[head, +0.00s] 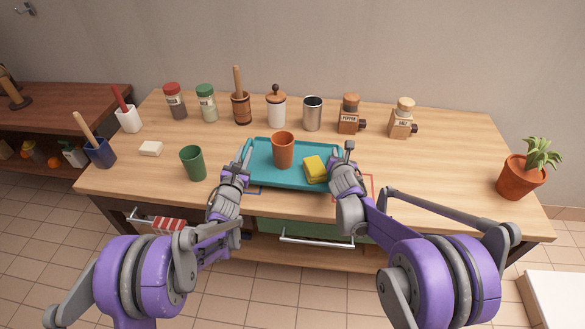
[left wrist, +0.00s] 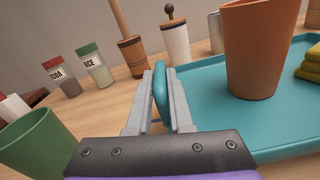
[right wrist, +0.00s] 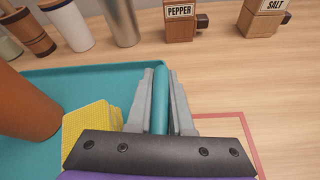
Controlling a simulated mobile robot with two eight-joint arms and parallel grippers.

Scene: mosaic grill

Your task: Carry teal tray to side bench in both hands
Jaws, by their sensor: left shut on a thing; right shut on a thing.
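The teal tray (head: 262,174) lies on or just above the wooden table; I cannot tell which. An orange-brown cup (head: 283,150) stands upright on it, left of a yellow sponge-like block (head: 315,168). My left gripper (head: 244,157) is shut on the tray's left handle, which shows between the fingers in the left wrist view (left wrist: 160,92). My right gripper (head: 345,155) is shut on the tray's right handle, seen between the fingers in the right wrist view (right wrist: 160,95). My wrists cover parts of the tray's sides.
A green cup (head: 193,163) stands close left of my left gripper. Jars, a canister (head: 312,113) and pepper (head: 350,115) and salt (head: 402,118) mills line the back. A potted plant (head: 520,175) stands at the right edge. A dark wooden bench (head: 75,104) is at left.

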